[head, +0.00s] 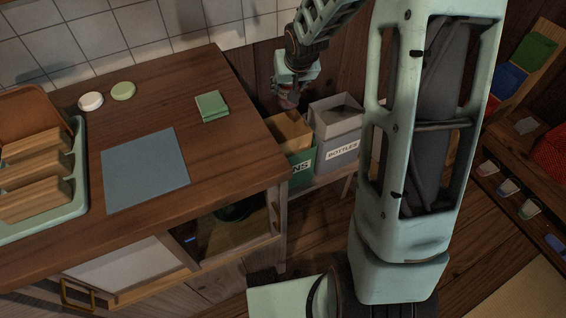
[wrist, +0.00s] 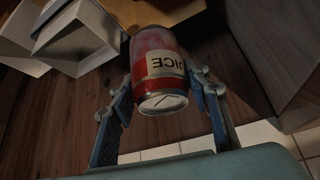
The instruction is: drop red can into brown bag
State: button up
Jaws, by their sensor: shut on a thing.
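The red can (wrist: 153,62), with a pale label that reads upside down, is between the two fingers of my gripper (wrist: 163,84) in the wrist view. My gripper is shut on its sides. In the head view my gripper (head: 291,88) hangs beyond the counter's right edge, and a little of the can (head: 289,102) shows under it. A brown bag (head: 293,127) stands in a green bin (head: 302,165) below and close to the can. The bag's inside is mostly hidden from the head view.
A grey bin (head: 338,136) marked "BOTTLES" stands right of the green bin. The wooden counter (head: 165,105) is to the left, with a green block (head: 212,105), a blue mat (head: 146,170) and two round lids. A rack (head: 500,165) stands at the right.

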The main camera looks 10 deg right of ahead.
jog(key=f+b, duration=0.1)
jog(key=w+f+b, duration=0.1)
jog(key=f, duration=0.1)
jog(key=shift+d+f, duration=0.1)
jog(key=shift+f, duration=0.1)
notch_tip(320, 180, down, 6)
jog(key=b, duration=0.4)
jog(key=shift+b, duration=0.4)
jog(key=shift+r, duration=0.1)
jog(key=o, duration=0.9)
jog(key=shift+v, duration=6)
